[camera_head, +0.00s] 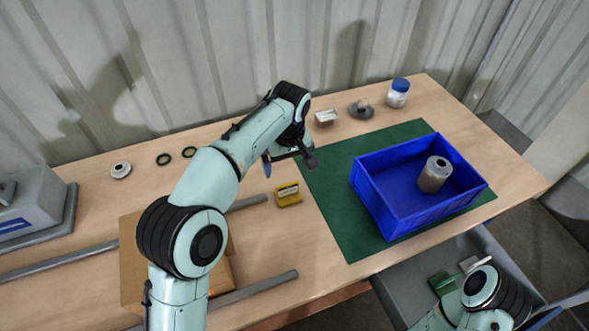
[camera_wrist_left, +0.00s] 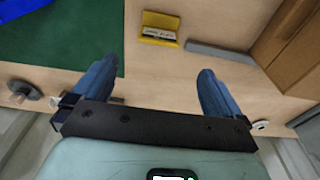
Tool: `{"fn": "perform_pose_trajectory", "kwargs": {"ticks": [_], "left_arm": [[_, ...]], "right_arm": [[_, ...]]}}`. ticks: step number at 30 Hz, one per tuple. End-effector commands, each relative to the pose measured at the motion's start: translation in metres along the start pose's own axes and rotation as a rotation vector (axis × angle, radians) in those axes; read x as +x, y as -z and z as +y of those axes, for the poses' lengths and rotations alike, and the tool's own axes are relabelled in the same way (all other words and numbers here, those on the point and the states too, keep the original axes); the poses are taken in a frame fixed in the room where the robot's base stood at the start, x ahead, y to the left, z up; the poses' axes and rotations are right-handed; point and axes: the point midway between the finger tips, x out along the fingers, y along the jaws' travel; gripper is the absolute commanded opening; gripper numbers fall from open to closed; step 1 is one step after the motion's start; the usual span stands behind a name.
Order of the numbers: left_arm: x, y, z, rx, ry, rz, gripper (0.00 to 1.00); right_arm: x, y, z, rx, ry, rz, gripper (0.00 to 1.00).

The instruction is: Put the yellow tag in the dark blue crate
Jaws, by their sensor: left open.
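The yellow tag (camera_head: 288,194) with a pale label lies on the wooden table, left of the green mat. It also shows in the left wrist view (camera_wrist_left: 159,40), beyond the fingertips. The dark blue crate (camera_head: 425,224) stands on the mat at the right; only a blue corner (camera_wrist_left: 14,22) shows in the left wrist view. It holds one brownish cylinder (camera_head: 434,176). My left gripper (camera_head: 290,158) is open and empty, above the table behind the tag. Its two blue fingers (camera_wrist_left: 156,75) are wide apart. My right arm shows at the lower right; I cannot make out its gripper.
The green mat (camera_head: 335,200) lies under the crate. A blue-capped jar (camera_head: 397,93), a grey ring-like part (camera_head: 360,110) and a white block (camera_head: 326,117) stand at the back. A cardboard box (camera_head: 131,260) and grey bars (camera_head: 255,289) lie at the front left.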

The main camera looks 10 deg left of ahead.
Motion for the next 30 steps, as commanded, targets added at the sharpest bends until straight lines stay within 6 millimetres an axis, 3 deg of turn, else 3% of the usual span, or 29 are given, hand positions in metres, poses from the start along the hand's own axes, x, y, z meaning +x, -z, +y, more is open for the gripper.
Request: {"fn": "perform_pose_trajectory", "kwargs": {"ticks": [5, 13, 22, 30], "left_arm": [[0.013, -0.001, -0.001, 0.000, 0.003, -0.003, 1.00], [0.065, -0.001, -0.001, 0.001, 0.003, -0.003, 1.00], [0.090, -0.002, 0.000, 0.001, 0.002, -0.002, 1.00], [0.128, -0.004, 0.001, 0.000, 0.002, -0.001, 1.00]], "right_arm": [[0.003, -0.001, 0.002, 0.001, -0.001, -0.003, 1.00], [0.013, -0.002, 0.005, 0.003, -0.002, -0.006, 1.00], [0.016, -0.001, 0.006, 0.003, -0.002, -0.007, 1.00], [0.020, 0.001, 0.007, 0.002, -0.001, -0.002, 1.00]]}}
